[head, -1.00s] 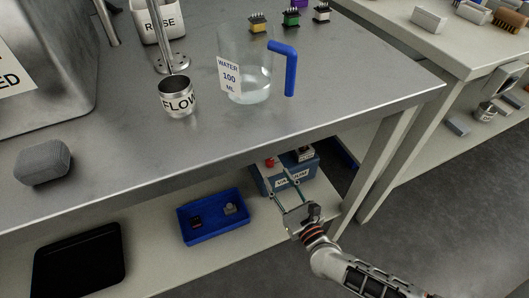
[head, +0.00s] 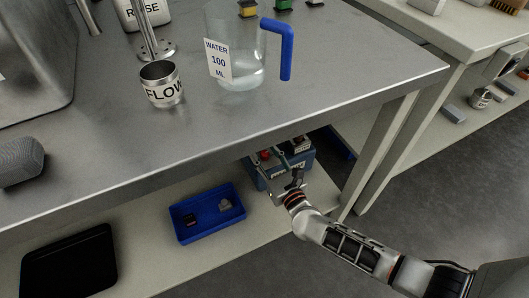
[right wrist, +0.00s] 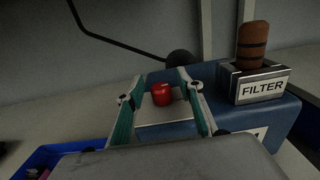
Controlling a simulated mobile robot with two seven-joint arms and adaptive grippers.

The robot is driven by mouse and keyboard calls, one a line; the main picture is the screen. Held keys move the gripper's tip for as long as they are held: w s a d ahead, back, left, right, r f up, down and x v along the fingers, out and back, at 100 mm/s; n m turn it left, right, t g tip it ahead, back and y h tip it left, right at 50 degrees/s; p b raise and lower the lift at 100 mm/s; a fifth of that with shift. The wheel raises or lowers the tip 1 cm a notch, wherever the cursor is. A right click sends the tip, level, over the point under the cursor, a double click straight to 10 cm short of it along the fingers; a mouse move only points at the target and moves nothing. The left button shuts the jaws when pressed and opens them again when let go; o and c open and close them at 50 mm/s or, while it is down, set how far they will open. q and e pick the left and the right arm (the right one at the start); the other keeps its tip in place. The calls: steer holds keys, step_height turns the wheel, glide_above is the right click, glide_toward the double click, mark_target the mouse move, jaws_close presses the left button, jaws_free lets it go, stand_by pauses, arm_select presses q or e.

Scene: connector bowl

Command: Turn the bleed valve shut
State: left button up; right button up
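The bleed valve appears to be the round red knob (right wrist: 162,94) on a pale plate on top of the blue vacuum unit (right wrist: 270,122), on the shelf under the bench. In the head view the red knob (head: 264,155) shows just beyond my right gripper (head: 266,168). In the right wrist view my right gripper (right wrist: 160,82) is open, with one green-lined finger on each side of the knob. Gaps show between the knob and both fingers, and nothing is held. The knob's lower part and any position mark cannot be made out. My left gripper is not in view.
A FILTER block (right wrist: 258,85) with a brown cylinder (right wrist: 253,45) stands close to the right finger. A blue tray (head: 207,213) with small parts lies left on the shelf. The metal bench top (head: 300,88) overhangs the unit. A dark hose (right wrist: 115,40) runs behind.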

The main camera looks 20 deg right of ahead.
steer(key=shift+c, duration=0.4)
jaws_close()
steer(key=shift+n+y, duration=0.4)
steer(key=shift+y, duration=0.2)
steer(key=shift+d+n+y+b, duration=0.1)
steer(key=shift+n+y+b, duration=0.2)
steer(key=shift+y, duration=0.2)
steer(key=n+y, duration=0.2)
steer(key=shift+g+y, duration=0.4)
steer(key=shift+n+g+y, duration=0.8)
steer(key=shift+n+y, duration=0.3)
steer(key=shift+y, duration=0.9)
